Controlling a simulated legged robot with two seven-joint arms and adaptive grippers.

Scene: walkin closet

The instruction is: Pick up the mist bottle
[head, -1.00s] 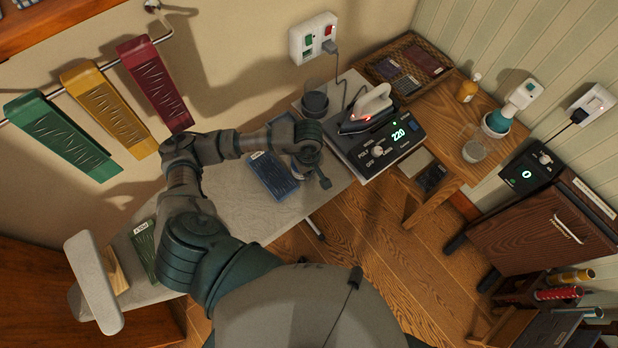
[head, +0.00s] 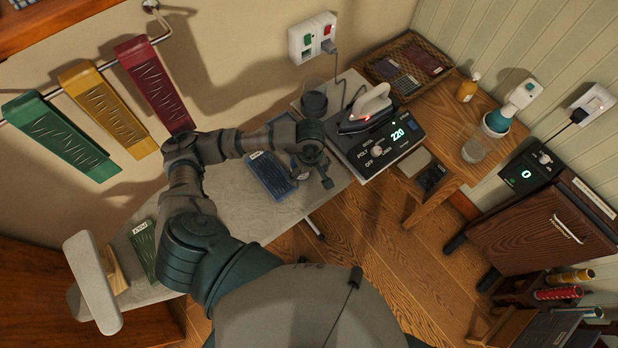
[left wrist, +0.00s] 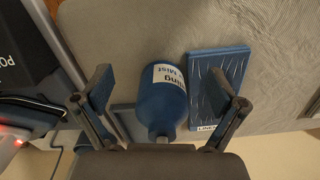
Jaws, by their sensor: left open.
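The mist bottle (left wrist: 163,98) is a blue bottle with a white label reading "Mist" in the left wrist view. It is on the grey board, its narrower neck towards my gripper's palm. My left gripper (left wrist: 160,88) is open, with one finger on each side of the bottle and a visible gap on the left. The right finger overlaps the blue linen pad beside the bottle. In the head view my left gripper (head: 312,178) is over the board and mostly hides the bottle. My right gripper is not in view.
The blue linen pad (head: 268,176) lies close beside the bottle on the ironing board (head: 235,208). An iron (head: 367,108) with a red light sits on its station, which displays 220, just right of my gripper. A wooden side table (head: 450,135) holds a glass and bottles.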

